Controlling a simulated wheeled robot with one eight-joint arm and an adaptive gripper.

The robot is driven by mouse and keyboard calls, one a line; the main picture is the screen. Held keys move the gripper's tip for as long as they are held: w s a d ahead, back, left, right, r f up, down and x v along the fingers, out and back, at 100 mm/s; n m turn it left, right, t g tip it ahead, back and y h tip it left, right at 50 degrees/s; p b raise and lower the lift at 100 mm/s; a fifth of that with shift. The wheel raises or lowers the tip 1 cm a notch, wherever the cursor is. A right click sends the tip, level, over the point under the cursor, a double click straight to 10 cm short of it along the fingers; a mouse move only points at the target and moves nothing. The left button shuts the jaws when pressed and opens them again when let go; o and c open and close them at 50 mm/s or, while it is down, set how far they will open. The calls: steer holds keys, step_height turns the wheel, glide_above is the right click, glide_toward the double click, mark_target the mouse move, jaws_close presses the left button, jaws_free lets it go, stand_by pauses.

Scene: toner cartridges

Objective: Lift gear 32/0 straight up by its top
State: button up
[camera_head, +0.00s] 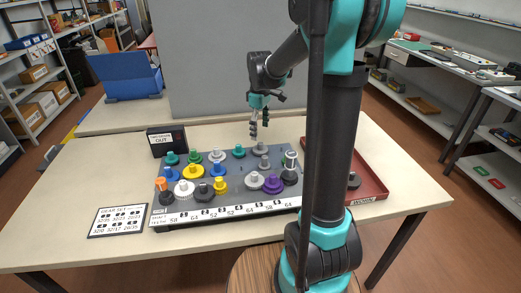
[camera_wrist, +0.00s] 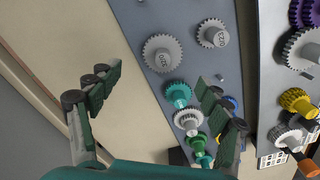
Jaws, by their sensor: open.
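My gripper (camera_head: 253,132) is open and empty, pointing down above the back edge of the grey gear board. In the wrist view its two fingers (camera_wrist: 152,108) stand wide apart. A grey toothed gear (camera_wrist: 162,54) with a round hub lies beyond the gap between the fingertips. Its lettering is small and turned, and may read 32/0. In the head view this gear (camera_head: 262,147) sits in the back row, just right of and below the fingertips. A second grey gear (camera_wrist: 212,34), with unclear lettering, stands beside it. Neither gear is touched.
The board (camera_head: 240,209) holds several other gears, including a teal one (camera_wrist: 178,93) and a silver one (camera_wrist: 187,121) near the grey gear. A black OUT box (camera_head: 166,142) stands behind left, a red tray (camera_head: 372,182) at right. A label card (camera_head: 118,221) lies front left.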

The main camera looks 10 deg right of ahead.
mark_target(261, 143)
steer(key=shift+s+f, duration=0.15)
steer(key=shift+f, duration=1.65)
steer(key=shift+s+f, duration=0.15)
steer(key=shift+f, duration=1.6)
steer(key=shift+c, duration=0.5)
steer(key=c, duration=1.1)
